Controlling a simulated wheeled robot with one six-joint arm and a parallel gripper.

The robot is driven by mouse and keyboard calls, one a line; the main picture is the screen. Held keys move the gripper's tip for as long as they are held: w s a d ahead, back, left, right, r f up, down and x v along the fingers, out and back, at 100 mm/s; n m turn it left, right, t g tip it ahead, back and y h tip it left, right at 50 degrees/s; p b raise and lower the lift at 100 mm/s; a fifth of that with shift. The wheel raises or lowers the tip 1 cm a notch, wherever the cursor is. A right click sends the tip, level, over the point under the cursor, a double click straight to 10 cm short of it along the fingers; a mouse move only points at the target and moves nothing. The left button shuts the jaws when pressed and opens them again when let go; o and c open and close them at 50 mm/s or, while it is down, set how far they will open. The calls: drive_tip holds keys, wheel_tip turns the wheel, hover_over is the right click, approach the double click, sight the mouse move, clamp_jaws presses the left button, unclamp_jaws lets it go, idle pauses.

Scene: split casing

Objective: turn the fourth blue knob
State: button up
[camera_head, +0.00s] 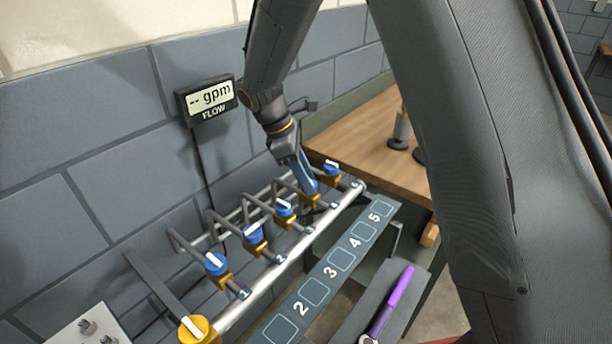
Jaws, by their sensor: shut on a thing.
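A row of blue knobs with white marks sits on brass valves along a metal pipe. The first knob (215,263), second knob (252,233) and third knob (284,207) show clearly, and the fifth knob (331,168) stands at the far end. My gripper (308,188) reaches down from above between the third and fifth knobs, at the fourth valve (311,201). It is shut on the fourth blue knob, which the fingers mostly hide. I cannot tell how far that knob is turned.
A flow display (206,98) on the wall reads "-- gpm". A yellow knob (193,328) stands at the near end of the pipe (270,277). A numbered strip (312,292) runs alongside. A wooden table (365,143) stands behind.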

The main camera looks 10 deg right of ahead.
drive_tip(key=m+g, duration=0.1)
drive_tip(key=m, duration=0.2)
drive_tip(key=m+g+p, duration=0.1)
drive_tip(key=m, duration=0.2)
drive_tip(key=shift+w+d+y, duration=0.1)
drive_tip(key=shift+w+y, duration=0.1)
drive_tip(key=shift+y, duration=0.2)
drive_tip(key=m+y, duration=0.1)
drive_tip(key=m, duration=0.2)
drive_tip(key=m+g, duration=0.1)
drive_tip(key=m, duration=0.1)
drive_tip(key=shift+w+d+m+g+y, duration=0.1)
drive_tip(key=shift+d+m+g+y, duration=0.05)
drive_tip(key=shift+m+g+y, duration=0.2)
drive_tip(key=o, duration=1)
drive_tip(key=shift+r, duration=0.1)
drive_tip(key=b+v, duration=0.2)
drive_tip(key=v, duration=0.5)
drive_tip(key=shift+w+r, duration=0.1)
drive_tip(key=shift+r, duration=0.2)
